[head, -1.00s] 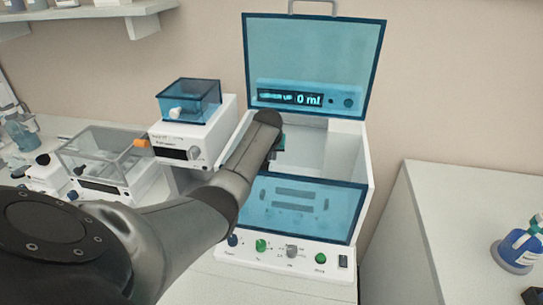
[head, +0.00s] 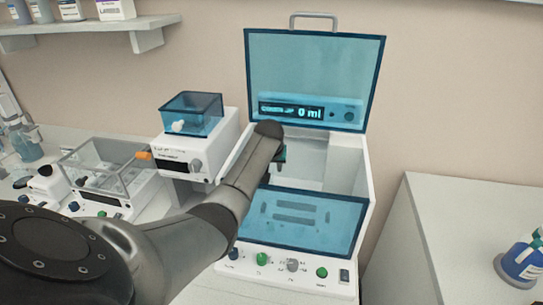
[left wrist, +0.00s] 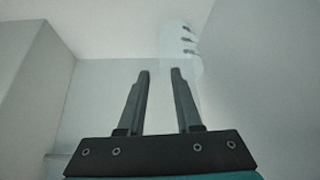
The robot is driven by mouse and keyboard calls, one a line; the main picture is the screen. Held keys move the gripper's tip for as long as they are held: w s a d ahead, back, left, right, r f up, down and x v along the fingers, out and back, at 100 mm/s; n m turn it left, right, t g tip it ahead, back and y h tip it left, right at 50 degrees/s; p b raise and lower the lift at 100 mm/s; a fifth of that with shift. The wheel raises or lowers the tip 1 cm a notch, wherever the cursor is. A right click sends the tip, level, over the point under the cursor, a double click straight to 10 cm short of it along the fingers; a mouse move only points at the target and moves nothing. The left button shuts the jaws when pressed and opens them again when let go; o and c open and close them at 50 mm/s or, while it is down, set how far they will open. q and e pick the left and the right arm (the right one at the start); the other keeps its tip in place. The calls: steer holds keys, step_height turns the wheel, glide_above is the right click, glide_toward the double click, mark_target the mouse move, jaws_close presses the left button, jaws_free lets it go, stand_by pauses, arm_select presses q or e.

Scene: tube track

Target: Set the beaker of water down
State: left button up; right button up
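My left gripper (left wrist: 161,72) is open, its two fingers apart with nothing between them. In the head view my left arm reaches into the white machine, and only a teal bit of the gripper (head: 281,155) shows past my forearm. A faint, clear shape with short dark marks, apparently the beaker (left wrist: 181,48), stands beyond the fingertips, slightly right, in the left wrist view. Its outline is hard to see, and I cannot tell its water level. The beaker is not discernible in the head view. My right gripper is not clearly in view.
The white machine (head: 285,255) has a raised blue lid (head: 312,70) with a display reading 0 ml, and a blue front panel (head: 297,222). A small blue-topped device (head: 185,150) and a clear-covered box (head: 100,175) stand left. A blue bottle (head: 522,262) stands on the right counter (head: 450,240).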

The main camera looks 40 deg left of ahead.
arm_select(q)
steer(key=p+v, duration=0.2)
steer(key=v, duration=0.9)
stand_by(1.2)
